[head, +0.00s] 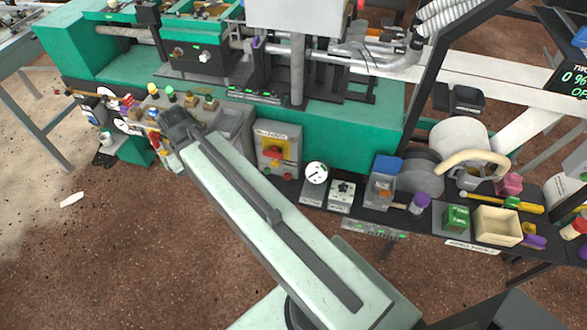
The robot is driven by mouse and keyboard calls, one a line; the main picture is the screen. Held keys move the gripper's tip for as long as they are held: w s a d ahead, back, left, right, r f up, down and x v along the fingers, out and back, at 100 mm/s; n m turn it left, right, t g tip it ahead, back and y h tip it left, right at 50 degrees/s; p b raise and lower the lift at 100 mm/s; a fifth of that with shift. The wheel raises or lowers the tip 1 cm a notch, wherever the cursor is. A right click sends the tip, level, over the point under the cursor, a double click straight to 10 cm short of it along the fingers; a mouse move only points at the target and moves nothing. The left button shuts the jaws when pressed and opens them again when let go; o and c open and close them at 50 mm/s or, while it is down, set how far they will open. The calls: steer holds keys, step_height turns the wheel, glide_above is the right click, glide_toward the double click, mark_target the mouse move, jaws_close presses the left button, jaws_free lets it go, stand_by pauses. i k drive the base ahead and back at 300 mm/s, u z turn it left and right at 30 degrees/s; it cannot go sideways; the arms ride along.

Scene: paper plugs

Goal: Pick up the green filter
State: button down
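A green box with pale lettering (456,218) stands on the dark shelf at the right, just left of an open cream tray. It is the green thing that best fits the filter, but its lettering is too small to read. My pale arm (262,215) reaches from the lower right up to a dark joint at the left. I cannot make out my gripper beyond that joint. No part of my arm touches the green box.
The cream tray (496,226) and a purple-capped bottle (419,203) flank the green box. A yellow-handled tool (515,204) lies behind the tray. The green machine (340,135) rises behind the shelf. Brown floor (110,260) is mostly clear, with a white scrap (72,199).

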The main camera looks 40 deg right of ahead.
mark_target(455, 219)
steer(key=z, duration=3.2)
steer(key=k, duration=0.55)
steer(key=u, duration=1.8)
steer(key=i, duration=0.7)
steer(key=u, duration=0.05)
